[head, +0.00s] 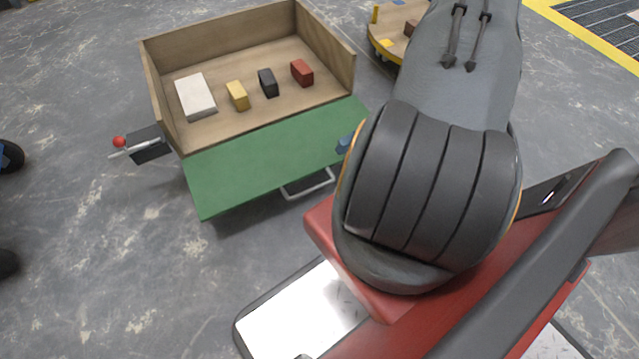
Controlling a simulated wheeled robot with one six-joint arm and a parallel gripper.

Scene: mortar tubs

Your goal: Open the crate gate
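The wooden crate (222,35) stands on the floor at the upper left of the head view. Its green gate (255,172) is folded down and outward from the crate's near side, so that side is open. A silver bar handle (308,186) shows at the gate's outer edge. A dark latch-like block with a lever and red knob (119,142) sits at the crate's left front corner. My arm covers the area right of the gate. My gripper is not in view.
In the crate are a white block (195,96), a yellow block (237,96), a black block (268,83) and a red block (302,73). A blue piece (345,144) shows beside my arm.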

